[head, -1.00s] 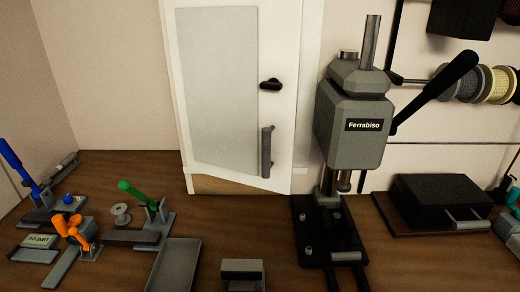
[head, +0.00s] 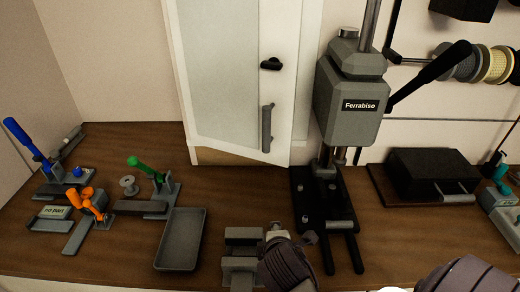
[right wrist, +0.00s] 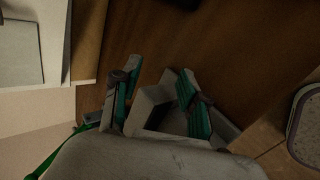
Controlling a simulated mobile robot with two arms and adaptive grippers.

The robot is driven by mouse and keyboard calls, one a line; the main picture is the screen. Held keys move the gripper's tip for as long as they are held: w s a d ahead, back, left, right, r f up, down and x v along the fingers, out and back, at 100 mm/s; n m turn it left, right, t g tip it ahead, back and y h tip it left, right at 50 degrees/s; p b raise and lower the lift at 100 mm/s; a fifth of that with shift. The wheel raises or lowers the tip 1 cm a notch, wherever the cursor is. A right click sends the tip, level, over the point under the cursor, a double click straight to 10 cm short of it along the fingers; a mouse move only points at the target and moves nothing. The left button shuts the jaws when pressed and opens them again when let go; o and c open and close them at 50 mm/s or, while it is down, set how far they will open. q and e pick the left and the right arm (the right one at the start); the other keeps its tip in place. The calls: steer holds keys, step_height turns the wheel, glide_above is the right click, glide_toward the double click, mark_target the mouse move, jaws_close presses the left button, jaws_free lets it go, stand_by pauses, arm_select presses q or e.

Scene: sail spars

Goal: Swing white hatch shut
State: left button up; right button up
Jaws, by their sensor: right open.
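The white hatch (head: 280,95), with a pale grey panel, stands at the back centre in the head view. Its lower edge slants away from the cabinet base and a wooden strip shows beneath, so it looks ajar. It carries a grey upright handle (head: 267,128) and a black latch (head: 271,64) near its right edge. My right gripper (head: 277,234) is low at the bottom centre, in front of the hatch and apart from it. In the right wrist view its green-padded fingers (right wrist: 157,100) are spread, with a grey block behind them. My left gripper is not in view.
A grey press labelled Ferrabiso (head: 350,100) stands right of the hatch. A grey tray (head: 180,240) and a grey block (head: 240,262) lie in front. Toggle clamps with green (head: 145,167), orange and blue handles are at left. A black box (head: 430,172) is at right.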

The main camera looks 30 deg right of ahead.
steer(key=w+d+r+n+t+h, duration=0.2)
steer(key=w+r+n+h, duration=0.1)
steer(key=w+r+n, duration=0.35)
steer(key=n+t+h, duration=0.3)
steer(key=n+h, duration=0.1)
steer(key=n, duration=0.4)
glide_toward(266, 133)
steer(key=x, duration=0.3)
steer(key=b+x, duration=0.3)
steer(key=x, duration=0.5)
steer(key=shift+a+f, duration=0.1)
steer(key=shift+f, duration=0.05)
steer(key=shift+s+a, duration=0.1)
steer(key=shift+c, duration=1.3)
jaws_close()
steer(key=shift+d+r+p, duration=0.25)
steer(key=shift+d+p, duration=0.05)
steer(key=x, duration=0.2)
steer(key=p+x, duration=0.1)
steer(key=x, duration=0.1)
steer(key=s+d+p+x, duration=0.1)
steer(key=x, duration=0.1)
steer(key=shift+w+d, duration=0.1)
steer(key=shift+w, duration=0.05)
steer(key=shift+w+d+f, duration=0.15)
steer(key=shift+w+d, duration=0.1)
steer(key=shift+d, duration=0.05)
